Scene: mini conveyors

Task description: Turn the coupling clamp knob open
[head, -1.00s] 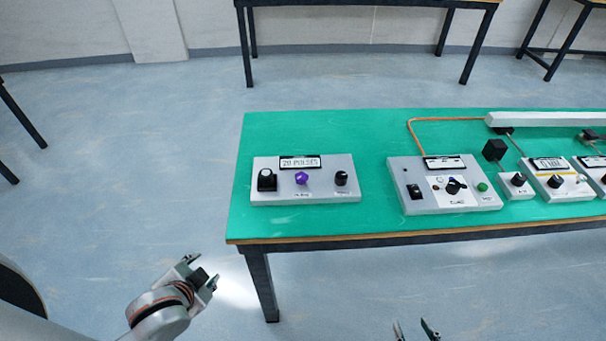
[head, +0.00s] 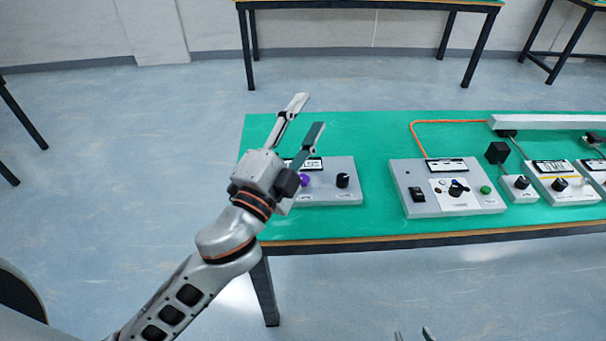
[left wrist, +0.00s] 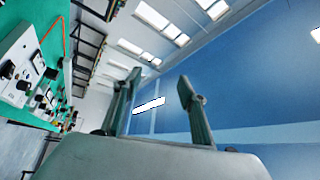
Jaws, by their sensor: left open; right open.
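A grey control box (head: 340,194) at the left end of the green table carries a purple knob (head: 304,180) and a black knob (head: 343,180). A larger box (head: 431,207) to its right has a black knob (head: 457,189) and a green button (head: 486,190). The labels are too small to show which knob is the coupling clamp knob. My left gripper (head: 307,117) is open and empty above the left box, hiding its left part; its spread fingers also show in the left wrist view (left wrist: 158,86). My right gripper (head: 413,335) is open, barely in view at the bottom edge.
Smaller boxes with black knobs (head: 522,182) (head: 560,184), a black block (head: 497,152) and a long pale bar (head: 545,122) stand to the right. An orange cable (head: 412,140) runs behind the larger box. The green tabletop (head: 375,150) is bare between boxes.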

